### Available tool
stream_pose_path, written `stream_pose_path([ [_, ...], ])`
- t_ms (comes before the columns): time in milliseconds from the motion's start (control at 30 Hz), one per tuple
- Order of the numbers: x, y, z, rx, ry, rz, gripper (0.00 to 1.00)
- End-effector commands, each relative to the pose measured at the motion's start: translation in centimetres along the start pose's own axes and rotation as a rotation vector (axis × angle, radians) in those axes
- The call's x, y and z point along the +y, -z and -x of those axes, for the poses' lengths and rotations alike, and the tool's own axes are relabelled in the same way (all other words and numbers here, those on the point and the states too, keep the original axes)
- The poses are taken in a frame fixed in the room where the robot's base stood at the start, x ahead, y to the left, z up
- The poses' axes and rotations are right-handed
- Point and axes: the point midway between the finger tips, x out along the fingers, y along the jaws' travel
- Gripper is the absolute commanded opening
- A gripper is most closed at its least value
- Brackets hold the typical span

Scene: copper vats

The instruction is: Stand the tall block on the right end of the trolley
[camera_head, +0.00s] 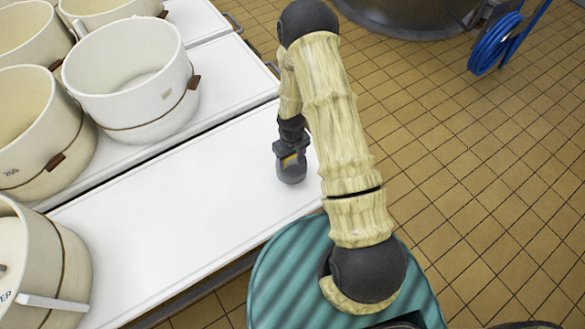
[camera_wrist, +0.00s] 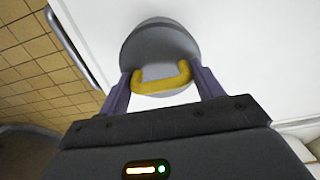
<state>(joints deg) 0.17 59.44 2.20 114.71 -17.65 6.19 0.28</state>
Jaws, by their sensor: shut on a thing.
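My gripper (camera_head: 290,152) is over the right part of the white trolley top (camera_head: 190,195). In the wrist view its two purple-grey fingers (camera_wrist: 162,80) are shut on the yellow handle (camera_wrist: 162,88) of a grey, rounded piece (camera_wrist: 160,45). The grey piece also shows in the head view (camera_head: 292,173), below my gripper and close to the white top. I cannot tell whether it touches the top. I see no separate thing that is clearly a tall block; the held piece's full height is hidden from above.
Several cream buckets, including a large white one (camera_head: 130,80), stand along the left. Another bucket (camera_head: 40,265) stands at the lower left of the trolley. A blue hose reel (camera_head: 495,42) and a large metal vat (camera_head: 405,15) are at the back right. The trolley's middle is bare.

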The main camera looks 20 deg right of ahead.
Motion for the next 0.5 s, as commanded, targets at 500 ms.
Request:
stream_pose_path([
  [500, 1.4, 0.5, 2.1, 0.004, -0.001, 0.250, 0.00],
])
